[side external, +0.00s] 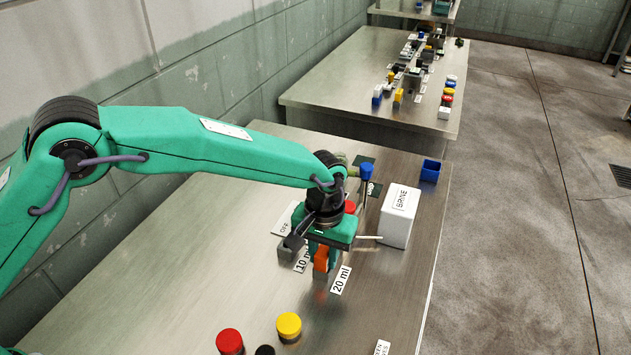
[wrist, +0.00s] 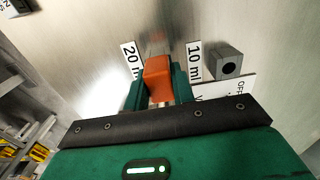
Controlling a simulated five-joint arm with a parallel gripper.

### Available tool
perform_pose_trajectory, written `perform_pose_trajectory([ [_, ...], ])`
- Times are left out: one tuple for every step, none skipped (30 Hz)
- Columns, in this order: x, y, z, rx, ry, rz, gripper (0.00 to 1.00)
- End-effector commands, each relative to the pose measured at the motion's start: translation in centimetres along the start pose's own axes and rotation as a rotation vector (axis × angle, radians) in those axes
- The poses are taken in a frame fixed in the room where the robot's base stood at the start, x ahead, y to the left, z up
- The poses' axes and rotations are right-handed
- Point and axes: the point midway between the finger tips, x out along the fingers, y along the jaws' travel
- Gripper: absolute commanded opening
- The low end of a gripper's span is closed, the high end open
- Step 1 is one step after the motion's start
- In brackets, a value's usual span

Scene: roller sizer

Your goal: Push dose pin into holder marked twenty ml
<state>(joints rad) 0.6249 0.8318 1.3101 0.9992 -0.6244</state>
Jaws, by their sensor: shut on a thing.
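My gripper (side external: 322,262) points down over the table and is shut on an orange block-shaped piece, the dose pin (side external: 321,257). The wrist view shows the same orange piece (wrist: 158,78) between the two green fingers. The "20 ml" label (side external: 341,281) lies just right of the gripper; in the wrist view it is left of the fingers (wrist: 131,62). The holder at that label is not clearly visible, and the pin's lower end is hidden. A grey holder with a round hole (wrist: 226,62) stands beside the "10 ml" label (wrist: 194,60).
A white BRINE box (side external: 399,216) stands close to the right of my gripper. A blue-topped post (side external: 366,172) and a blue bin (side external: 430,170) are behind. Red (side external: 229,341) and yellow (side external: 289,326) caps stand at the front. The table's left side is clear.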

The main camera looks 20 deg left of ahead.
Motion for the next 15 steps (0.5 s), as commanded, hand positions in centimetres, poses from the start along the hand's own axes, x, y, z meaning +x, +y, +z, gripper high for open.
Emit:
perform_pose_trajectory([
  [0.02, 0.0, 0.0, 0.0, 0.0, 0.0, 0.31],
  [0.02, 0.0, 0.0, 0.0, 0.0, 0.0, 0.36],
  [0.02, 0.0, 0.0, 0.0, 0.0, 0.0, 0.44],
  [0.02, 0.0, 0.0, 0.0, 0.0, 0.0, 0.5],
  [0.01, 0.0, 0.01, 0.0, 0.0, 0.0, 0.5],
  [0.01, 0.0, 0.01, 0.0, 0.0, 0.0, 0.5],
  [0.01, 0.0, 0.01, 0.0, 0.0, 0.0, 0.5],
  [0.01, 0.0, 0.01, 0.0, 0.0, 0.0, 0.5],
  [0.01, 0.0, 0.0, 0.0, 0.0, 0.0, 0.5],
  [0.01, 0.0, 0.0, 0.0, 0.0, 0.0, 0.5],
  [0.02, -0.01, 0.01, 0.0, 0.0, 0.0, 0.5],
  [0.0, -0.01, 0.01, 0.0, 0.0, 0.0, 0.5],
  [-0.02, 0.0, 0.01, 0.0, 0.0, 0.0, 0.5],
  [-0.07, 0.0, 0.0, 0.0, 0.0, 0.0, 0.5],
  [-0.17, 0.0, 0.0, 0.0, 0.0, 0.0, 0.5],
])
